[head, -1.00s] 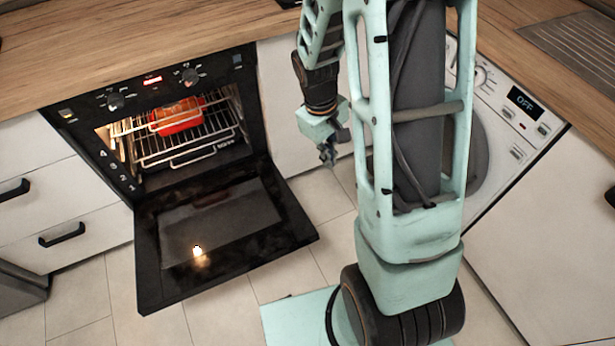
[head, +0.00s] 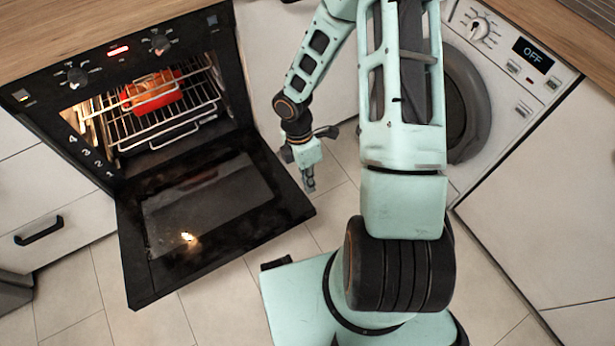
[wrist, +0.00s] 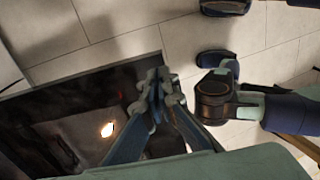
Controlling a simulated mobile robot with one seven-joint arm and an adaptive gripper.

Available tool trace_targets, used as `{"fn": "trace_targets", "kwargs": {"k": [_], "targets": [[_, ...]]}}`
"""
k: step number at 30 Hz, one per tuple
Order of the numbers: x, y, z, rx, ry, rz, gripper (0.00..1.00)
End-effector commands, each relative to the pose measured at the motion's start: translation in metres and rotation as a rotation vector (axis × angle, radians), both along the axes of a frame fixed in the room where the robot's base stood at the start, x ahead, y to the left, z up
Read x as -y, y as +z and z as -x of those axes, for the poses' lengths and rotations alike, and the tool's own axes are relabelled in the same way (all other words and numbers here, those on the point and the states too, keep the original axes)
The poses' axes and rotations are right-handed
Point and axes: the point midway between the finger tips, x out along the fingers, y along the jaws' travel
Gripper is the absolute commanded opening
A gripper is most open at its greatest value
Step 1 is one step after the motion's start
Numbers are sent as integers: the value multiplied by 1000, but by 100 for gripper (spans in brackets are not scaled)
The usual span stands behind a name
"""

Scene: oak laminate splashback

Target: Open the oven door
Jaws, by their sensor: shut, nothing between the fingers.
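The oven (head: 150,100) is at the left in the head view. Its black door (head: 205,230) is swung down, lying about flat and well open, with a bright reflection on its glass. The lit cavity shows wire racks and a red dish (head: 152,92). My gripper (head: 309,186) is just right of the door's right edge in the head view, pointing down, with its fingers together and empty. In the wrist view my gripper (wrist: 157,95) appears over the door's edge, with the dark door (wrist: 80,115) behind and to the left. I cannot tell whether it touches the door.
A washing machine (head: 510,70) with an OFF display stands at the right. Drawers with a black handle (head: 38,230) are left of the oven. Tiled floor (head: 215,305) is clear in front of the door. A wooden counter (head: 90,25) runs above.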

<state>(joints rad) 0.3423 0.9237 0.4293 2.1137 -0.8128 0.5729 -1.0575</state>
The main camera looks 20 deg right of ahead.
Motion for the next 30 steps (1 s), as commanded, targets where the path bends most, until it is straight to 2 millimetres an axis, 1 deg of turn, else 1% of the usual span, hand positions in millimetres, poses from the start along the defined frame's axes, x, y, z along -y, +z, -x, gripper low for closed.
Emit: {"fn": "trace_targets", "kwargs": {"k": [1,3,6,10,15,27,30], "targets": [[0,-16,4,-3,3,0,0],[1,-30,8,-3,2,0,0],[3,-48,12,-3,1,0,0],[4,-65,17,-2,1,1,0],[4,-75,19,1,0,0,0],[5,-77,19,1,-1,1,0],[5,-85,21,-1,-1,1,0]]}}
